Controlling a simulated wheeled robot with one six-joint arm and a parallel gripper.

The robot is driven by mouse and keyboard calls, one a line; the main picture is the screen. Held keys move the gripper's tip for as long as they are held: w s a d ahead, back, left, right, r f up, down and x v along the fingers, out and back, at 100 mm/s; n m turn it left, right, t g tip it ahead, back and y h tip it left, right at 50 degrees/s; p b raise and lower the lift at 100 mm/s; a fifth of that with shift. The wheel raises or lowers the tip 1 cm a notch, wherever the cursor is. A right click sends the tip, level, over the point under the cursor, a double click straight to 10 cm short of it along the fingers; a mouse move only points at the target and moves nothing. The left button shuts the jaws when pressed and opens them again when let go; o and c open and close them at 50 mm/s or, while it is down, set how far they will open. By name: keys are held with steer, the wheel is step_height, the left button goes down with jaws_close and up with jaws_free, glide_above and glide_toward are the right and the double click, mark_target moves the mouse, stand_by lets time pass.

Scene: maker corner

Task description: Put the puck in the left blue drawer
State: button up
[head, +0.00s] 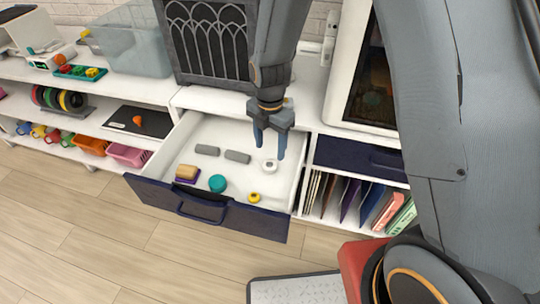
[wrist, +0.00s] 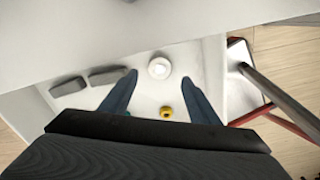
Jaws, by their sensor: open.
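The left blue drawer (head: 160,198) is pulled out, showing its white inside. A small white round puck (head: 270,166) rests on the drawer floor near its right wall. My gripper (head: 270,146) is open and points down above the puck, with nothing held. In the wrist view the puck (wrist: 159,68) shows between the two fingertips of my gripper (wrist: 160,77), apart from them. A teal round piece (head: 217,183) also lies in the drawer; it is mostly hidden behind my gripper in the wrist view.
The drawer also holds two grey blocks (head: 237,156), a yellow piece (head: 254,197) and a wooden-topped block (head: 187,172). A second blue drawer (head: 350,157) at the right is shut, above a shelf of folders (head: 360,202). A dark grille panel (head: 210,50) stands behind the open drawer.

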step_height(320, 180, up, 5)
steer(key=s+d+r+m, duration=0.4)
steer(key=s+d+m, duration=0.3)
steer(key=m, duration=0.7)
steer(key=s+d+r+m, duration=0.5)
steer(key=s+d+m, duration=0.2)
steer(key=m, duration=0.6)
steer(key=shift+s+d+r+m, duration=0.15)
steer(key=shift+s+d+m, duration=0.25)
steer(key=shift+s, duration=0.2)
